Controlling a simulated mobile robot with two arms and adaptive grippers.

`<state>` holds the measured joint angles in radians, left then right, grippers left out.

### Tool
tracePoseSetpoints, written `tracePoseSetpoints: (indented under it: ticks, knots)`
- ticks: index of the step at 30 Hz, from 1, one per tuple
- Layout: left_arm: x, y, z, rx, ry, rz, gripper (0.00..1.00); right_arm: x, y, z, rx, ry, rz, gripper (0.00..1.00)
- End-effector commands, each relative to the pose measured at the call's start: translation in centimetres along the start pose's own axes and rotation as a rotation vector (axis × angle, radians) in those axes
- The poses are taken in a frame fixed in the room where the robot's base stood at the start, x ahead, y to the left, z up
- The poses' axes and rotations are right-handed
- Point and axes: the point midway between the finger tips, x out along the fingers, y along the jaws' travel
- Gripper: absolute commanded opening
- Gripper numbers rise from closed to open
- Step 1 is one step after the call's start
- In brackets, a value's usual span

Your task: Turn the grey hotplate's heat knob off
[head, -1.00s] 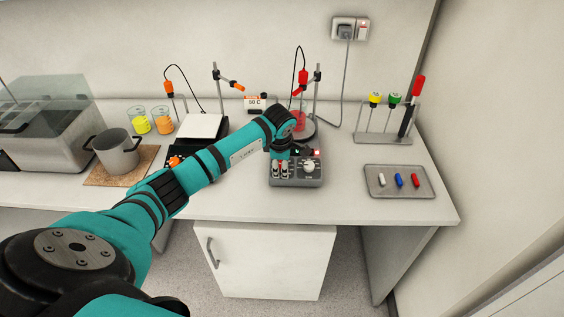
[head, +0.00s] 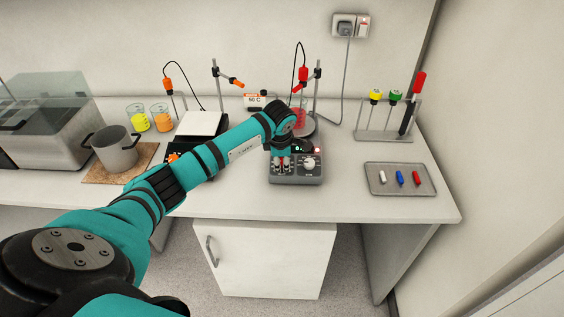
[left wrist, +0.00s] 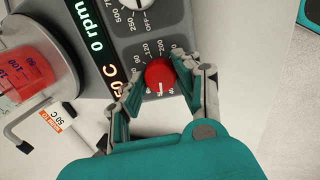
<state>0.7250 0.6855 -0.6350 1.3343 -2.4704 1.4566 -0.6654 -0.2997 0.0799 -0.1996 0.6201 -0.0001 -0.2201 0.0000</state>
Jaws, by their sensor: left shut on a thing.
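The grey hotplate (head: 316,180) sits near the front of the bench, partly hidden by my left arm in the head view. In the left wrist view its grey front panel (left wrist: 165,25) carries a red heat knob (left wrist: 159,76) and a white dial (left wrist: 135,3). The orange display (left wrist: 118,84) reads 50 C and the green one reads 0 rpm. My left gripper (left wrist: 157,77) has its fingers on either side of the red knob, shut on it. In the head view the left gripper (head: 282,163) is over the panel's left part. My right gripper is not in view.
A beaker of red liquid (left wrist: 25,75) stands on the hotplate. A tray (head: 400,190) with small coloured pieces lies to the right, a rack (head: 383,138) behind it.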

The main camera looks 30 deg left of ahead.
Motion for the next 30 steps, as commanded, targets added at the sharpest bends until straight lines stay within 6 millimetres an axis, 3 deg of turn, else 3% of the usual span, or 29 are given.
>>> tracePoseSetpoints:
  ticks: [15, 30]
  knots:
    - [0.4, -0.1, -0.1, -0.461, 0.001, 0.012, 0.00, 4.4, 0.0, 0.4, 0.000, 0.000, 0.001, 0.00]
    - [0.2, -0.1, 0.0, -0.836, 0.001, 0.019, 0.00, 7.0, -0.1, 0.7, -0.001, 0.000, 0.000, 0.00]
